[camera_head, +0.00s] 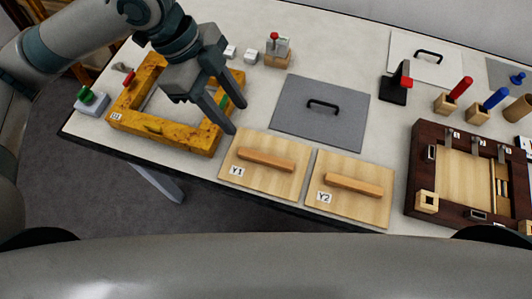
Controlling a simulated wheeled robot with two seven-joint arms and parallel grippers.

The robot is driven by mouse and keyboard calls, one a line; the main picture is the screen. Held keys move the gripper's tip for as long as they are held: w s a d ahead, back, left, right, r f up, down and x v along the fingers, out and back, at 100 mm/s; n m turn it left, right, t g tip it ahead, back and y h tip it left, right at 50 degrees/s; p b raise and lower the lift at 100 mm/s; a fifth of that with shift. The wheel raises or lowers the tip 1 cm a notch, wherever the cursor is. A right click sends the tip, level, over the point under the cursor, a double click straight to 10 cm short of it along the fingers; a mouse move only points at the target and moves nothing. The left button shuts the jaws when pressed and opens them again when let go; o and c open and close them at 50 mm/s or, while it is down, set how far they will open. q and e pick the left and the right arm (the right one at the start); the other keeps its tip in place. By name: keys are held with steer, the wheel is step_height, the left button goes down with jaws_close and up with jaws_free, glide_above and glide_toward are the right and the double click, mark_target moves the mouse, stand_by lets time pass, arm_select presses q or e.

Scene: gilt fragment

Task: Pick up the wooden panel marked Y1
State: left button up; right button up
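The wooden panel marked Y1 (258,182) lies flat near the table's front edge. It is pale wood with a brown bar handle (266,160) across it and a white label at its left. A similar panel marked Y2 (352,203) lies to its right. My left gripper (237,117) reaches in from the upper left, its two dark fingers apart and nothing seen between them. Its fingertips are above and left of the Y1 panel, near the right side of a yellow frame (150,128), apart from the handle. My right gripper is not in view.
A grey plate with a black handle (318,112) lies behind the panels. A dark wooden box frame (413,178) stands at the right. Behind are a red-knobbed block (278,52), a black-and-red clamp (398,85) and coloured pegs. A green-knobbed block (92,100) is at the left.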

arm_select(q)
steer(key=p, duration=0.3)
glide_above(265, 158)
steer(key=a, duration=0.2)
steer(key=f, duration=1.1)
steer(key=shift+w+f, duration=0.15)
steer(key=shift+w, duration=0.05)
steer(key=shift+f, duration=0.1)
steer(key=shift+d+f, duration=0.15)
steer(key=shift+f, duration=0.05)
steer(key=p+x, duration=0.2)
steer(key=x, duration=0.2)
steer(key=shift+w, duration=0.15)
steer(key=shift+f, duration=0.35)
steer(key=shift+c, duration=0.6)
